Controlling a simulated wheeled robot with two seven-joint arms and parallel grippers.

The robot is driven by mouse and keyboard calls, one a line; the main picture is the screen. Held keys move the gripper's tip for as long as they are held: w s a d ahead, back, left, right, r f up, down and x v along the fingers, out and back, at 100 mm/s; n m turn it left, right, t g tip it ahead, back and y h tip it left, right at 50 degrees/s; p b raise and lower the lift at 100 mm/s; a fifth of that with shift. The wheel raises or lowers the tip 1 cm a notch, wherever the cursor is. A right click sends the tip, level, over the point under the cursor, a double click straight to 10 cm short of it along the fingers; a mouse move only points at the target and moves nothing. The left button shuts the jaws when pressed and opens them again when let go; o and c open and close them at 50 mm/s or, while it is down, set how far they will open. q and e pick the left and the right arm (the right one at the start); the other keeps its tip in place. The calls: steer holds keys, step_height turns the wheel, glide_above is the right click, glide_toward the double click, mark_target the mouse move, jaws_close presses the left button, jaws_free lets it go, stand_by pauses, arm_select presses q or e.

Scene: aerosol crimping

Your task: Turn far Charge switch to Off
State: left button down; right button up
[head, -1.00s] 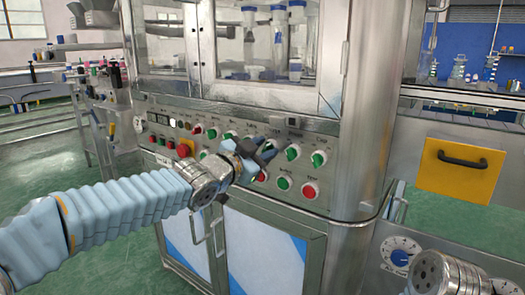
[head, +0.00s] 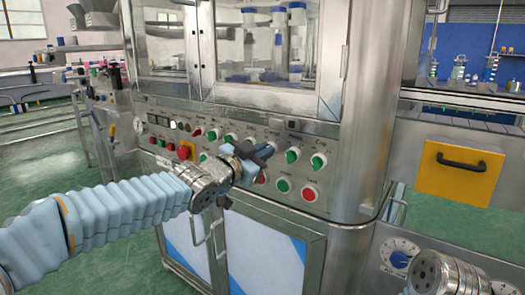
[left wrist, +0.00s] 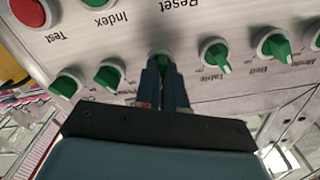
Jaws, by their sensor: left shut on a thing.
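A row of green-handled rotary switches lines the steel control panel (head: 225,150). My left gripper (head: 266,152) is at this row, in front of the panel. In the left wrist view, its two dark fingers (left wrist: 164,88) are closed around one green switch (left wrist: 163,62), mostly hidden between them. Free switches stand on both sides: one marked "Table" (left wrist: 215,54) to the right and another (left wrist: 110,74) to the left. My right gripper is out of view; only my right wrist shows at the lower right.
Below the row are a green button (head: 283,184) and a red button (head: 309,193). A red emergency button (head: 183,151) is to the left.

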arm_select(q)
steer(key=shift+w+a+n+p, duration=0.1)
steer(key=shift+n+p, duration=0.3)
steer(key=shift+n, duration=2.2)
steer(key=shift+w+a+n+p, duration=0.1)
steer(key=shift+n+p, duration=0.25)
steer(key=shift+n, duration=2.25)
steer(key=shift+s, duration=0.1)
steer(key=c, duration=1.2)
jaws_free()
